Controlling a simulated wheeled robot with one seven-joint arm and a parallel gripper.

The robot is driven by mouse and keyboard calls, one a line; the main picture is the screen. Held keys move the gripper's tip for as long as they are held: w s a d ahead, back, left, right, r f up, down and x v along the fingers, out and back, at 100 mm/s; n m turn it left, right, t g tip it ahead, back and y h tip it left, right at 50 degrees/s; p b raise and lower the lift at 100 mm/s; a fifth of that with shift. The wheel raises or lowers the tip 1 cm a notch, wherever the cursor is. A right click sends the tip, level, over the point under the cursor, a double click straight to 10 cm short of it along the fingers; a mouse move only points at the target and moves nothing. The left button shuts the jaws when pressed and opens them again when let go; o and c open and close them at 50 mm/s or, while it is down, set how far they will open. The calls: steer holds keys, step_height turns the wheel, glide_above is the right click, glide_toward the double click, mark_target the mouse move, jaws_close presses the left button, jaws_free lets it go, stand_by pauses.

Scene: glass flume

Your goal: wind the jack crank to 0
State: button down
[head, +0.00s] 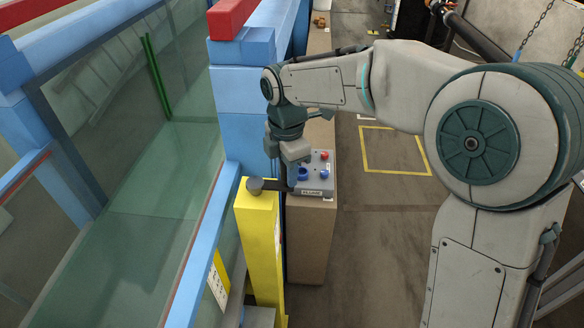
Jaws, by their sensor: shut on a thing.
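The jack is a yellow post (257,225) standing beside the blue flume frame. A dark crank (268,185) lies across its top, with a round hub at the left and its arm pointing right. My gripper (290,172) comes down from above at the crank's right end and is shut on the crank handle. The fingers and wrist hide most of the handle. No readable scale or number for the crank shows in this view.
A grey control box (316,184) with red and blue knobs sits on a brown cabinet (311,235) close to my gripper. The glass flume (150,210) with blue beams fills the left. Floor right of the cabinet is open, with a yellow marked square (395,172).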

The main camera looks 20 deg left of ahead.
steer(key=shift+a+r, duration=0.1)
steer(key=c, duration=1.1)
jaws_free()
step_height(320, 180, up, 14)
steer(key=b, duration=0.1)
